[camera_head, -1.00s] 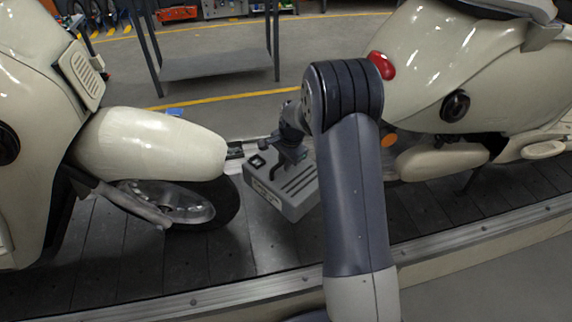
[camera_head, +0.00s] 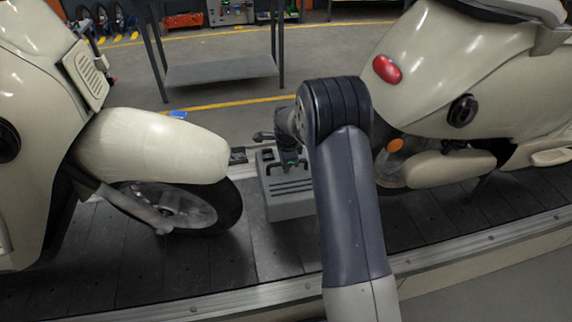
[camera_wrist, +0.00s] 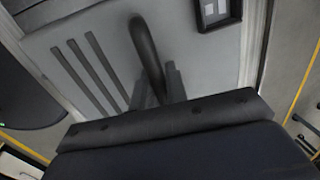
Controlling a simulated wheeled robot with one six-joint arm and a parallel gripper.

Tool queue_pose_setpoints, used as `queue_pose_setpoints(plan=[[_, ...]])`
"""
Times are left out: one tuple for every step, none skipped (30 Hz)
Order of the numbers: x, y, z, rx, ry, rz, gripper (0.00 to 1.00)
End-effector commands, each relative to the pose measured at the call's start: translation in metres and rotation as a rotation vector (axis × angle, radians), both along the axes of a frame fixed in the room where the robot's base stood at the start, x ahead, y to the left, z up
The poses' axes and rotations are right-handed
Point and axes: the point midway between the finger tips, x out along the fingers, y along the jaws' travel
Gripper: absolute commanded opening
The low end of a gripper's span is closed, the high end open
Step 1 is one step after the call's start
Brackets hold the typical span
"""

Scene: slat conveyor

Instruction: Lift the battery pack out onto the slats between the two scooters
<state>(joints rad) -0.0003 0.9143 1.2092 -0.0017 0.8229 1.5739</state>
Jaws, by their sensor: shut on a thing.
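The grey battery pack (camera_head: 287,206), with dark grooves on its top, is between the two scooters, over the dark slats (camera_head: 240,255). I cannot tell whether it touches the slats. My gripper (camera_head: 289,164) is over its top, shut on its handle; my arm hides part of its right side. In the wrist view the pack's grooved top (camera_wrist: 115,45) fills the middle, with the dark curved handle (camera_wrist: 146,50) running down to my gripper (camera_wrist: 165,95). The left scooter's front wheel (camera_head: 190,205) is just left of the pack. The right scooter (camera_head: 480,90) is beyond my arm.
The conveyor's metal edge rail (camera_head: 180,303) runs along the front. Bare slats lie in front of the pack. Behind the line stand a grey metal table (camera_head: 220,70) and a yellow floor line (camera_head: 235,103). A small blue item (camera_head: 177,114) lies behind the left scooter's fender.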

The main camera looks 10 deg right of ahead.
Motion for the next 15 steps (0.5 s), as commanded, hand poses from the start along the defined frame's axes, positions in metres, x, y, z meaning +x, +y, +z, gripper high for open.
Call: queue_pose_setpoints(plan=[[0.002, 0.000, 0.000, 0.000, -0.007, 0.000, 0.00], [0.002, 0.000, -0.001, 0.000, -0.007, 0.000, 0.00], [0.002, 0.000, -0.003, 0.000, -0.007, 0.001, 0.00], [0.002, 0.000, -0.004, 0.000, -0.007, 0.001, 0.00], [0.002, 0.000, -0.006, 0.000, -0.007, 0.001, 0.00], [0.002, 0.000, -0.009, 0.000, -0.007, 0.001, 0.00], [0.002, 0.000, -0.011, 0.000, -0.007, 0.001, 0.00], [0.002, 0.000, -0.014, 0.000, -0.007, 0.001, 0.00], [0.002, 0.000, -0.017, 0.000, -0.007, 0.001, 0.00], [0.002, 0.000, -0.020, 0.000, -0.007, 0.001, 0.00], [0.002, 0.000, -0.023, 0.000, -0.006, 0.001, 0.00], [0.002, 0.000, -0.027, 0.000, -0.006, 0.002, 0.00], [0.001, 0.000, -0.030, 0.000, -0.006, 0.002, 0.00], [0.001, 0.000, -0.033, 0.000, -0.006, 0.002, 0.00], [0.001, 0.000, -0.037, 0.000, -0.005, 0.002, 0.00]])
